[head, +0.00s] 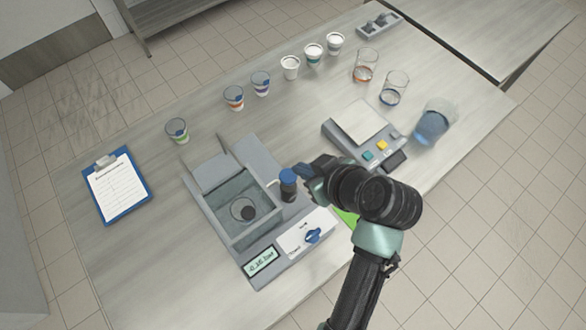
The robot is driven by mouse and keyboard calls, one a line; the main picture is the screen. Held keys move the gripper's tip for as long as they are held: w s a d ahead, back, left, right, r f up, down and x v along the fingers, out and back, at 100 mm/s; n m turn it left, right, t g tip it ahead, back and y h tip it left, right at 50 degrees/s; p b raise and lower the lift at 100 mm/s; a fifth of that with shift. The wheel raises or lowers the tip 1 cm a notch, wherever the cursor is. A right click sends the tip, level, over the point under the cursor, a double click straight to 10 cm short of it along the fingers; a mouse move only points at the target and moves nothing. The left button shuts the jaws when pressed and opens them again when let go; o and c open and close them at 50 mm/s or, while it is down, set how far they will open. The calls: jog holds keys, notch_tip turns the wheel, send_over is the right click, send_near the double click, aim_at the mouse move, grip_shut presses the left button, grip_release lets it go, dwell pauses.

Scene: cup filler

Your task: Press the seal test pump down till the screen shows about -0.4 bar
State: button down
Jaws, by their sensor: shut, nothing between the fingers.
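The seal tester (215,190) is a grey machine with an open chamber, standing on the table. Its pump (288,186) is a dark cylinder with a blue cap on the right side of the chamber. Its screen (262,261) at the front seems to read about -0.36 bar, though the digits are small. A blue knob (313,236) sits on the white front panel. My gripper (301,170) is shut and empty, right beside the pump's blue cap; I cannot tell whether it touches it. My arm hides part of the table right of the tester.
A scale with coloured buttons (362,130) stands right of the tester. Two glasses (365,65) and a bluish container (432,124) are at the right. A clipboard (117,185) lies at the left.

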aim_at(294, 182)
jog(key=p+x, duration=0.1)
jog(key=x, duration=0.4)
jog(key=shift+a, duration=0.1)
notch_tip(294, 182, down, 2)
jog(key=shift+f+p, duration=0.15)
jog(key=shift+p, duration=0.2)
jog(key=shift+f, duration=0.75)
notch_tip(294, 182, down, 4)
jog(key=b, duration=0.3)
jog(key=shift+s+r, duration=0.1)
jog(key=shift+r, duration=0.1)
